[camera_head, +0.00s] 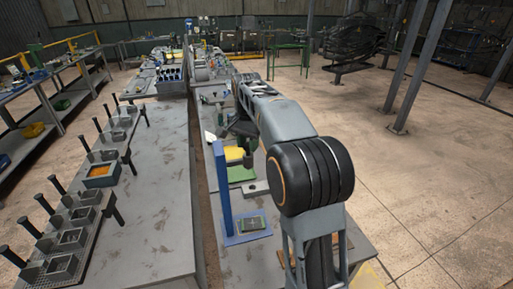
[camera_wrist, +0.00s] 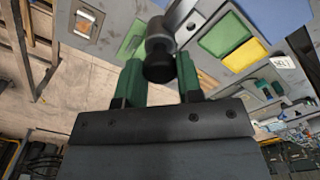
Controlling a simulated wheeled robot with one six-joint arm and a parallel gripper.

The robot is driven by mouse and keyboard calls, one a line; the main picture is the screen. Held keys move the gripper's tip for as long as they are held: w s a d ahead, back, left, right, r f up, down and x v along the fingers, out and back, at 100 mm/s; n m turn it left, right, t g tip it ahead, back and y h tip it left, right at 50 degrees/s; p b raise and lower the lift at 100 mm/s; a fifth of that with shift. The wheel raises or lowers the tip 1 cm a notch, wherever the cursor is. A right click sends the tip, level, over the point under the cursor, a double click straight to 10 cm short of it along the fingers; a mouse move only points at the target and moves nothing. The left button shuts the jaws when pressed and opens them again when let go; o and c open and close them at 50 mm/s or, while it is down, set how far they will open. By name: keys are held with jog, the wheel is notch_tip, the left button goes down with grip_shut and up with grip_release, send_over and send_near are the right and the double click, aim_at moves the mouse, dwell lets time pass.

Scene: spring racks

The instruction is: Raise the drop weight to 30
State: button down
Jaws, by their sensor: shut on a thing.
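My gripper (camera_wrist: 159,68) has green fingers, shut on a dark, rounded cylindrical piece (camera_wrist: 160,46) with a grey upper part. This piece may be the drop weight, but I cannot tell for sure. In the head view my arm reaches over the bench, and its end is small and partly hidden behind the arm. A blue upright post (camera_head: 222,190) stands on a blue base (camera_head: 232,239) bearing a dark pad (camera_head: 252,224). No height scale or reading is legible.
A yellow tray (camera_wrist: 223,35) and a green tray (camera_wrist: 183,22) show in the wrist view. A grey block (camera_head: 256,188) lies beside the post. The floor at right is open.

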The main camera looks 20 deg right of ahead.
jog(key=shift+r, duration=0.1)
dwell(0.3)
jog(key=c, duration=0.8)
grip_release()
jog(key=shift+r, duration=0.1)
notch_tip(320, 180, up, 12)
jog(key=shift+f, duration=0.1)
jog(key=shift+s, duration=0.1)
jog(key=s+a+f+n+t+b, duration=0.1)
jog(key=s+a+f+n, duration=0.1)
jog(key=s+f, duration=0.5)
jog(key=s+a+f+n+t+b, duration=0.1)
jog(key=s+f+n, duration=0.3)
jog(key=s+f, duration=0.4)
jog(key=s+a+f+n+t+b, duration=0.2)
jog(key=s+f+n, duration=0.2)
jog(key=s+f, duration=0.3)
jog(key=shift+s+a+f+t, duration=0.3)
jog(key=shift+f+t, duration=0.05)
jog(key=shift+t, duration=0.05)
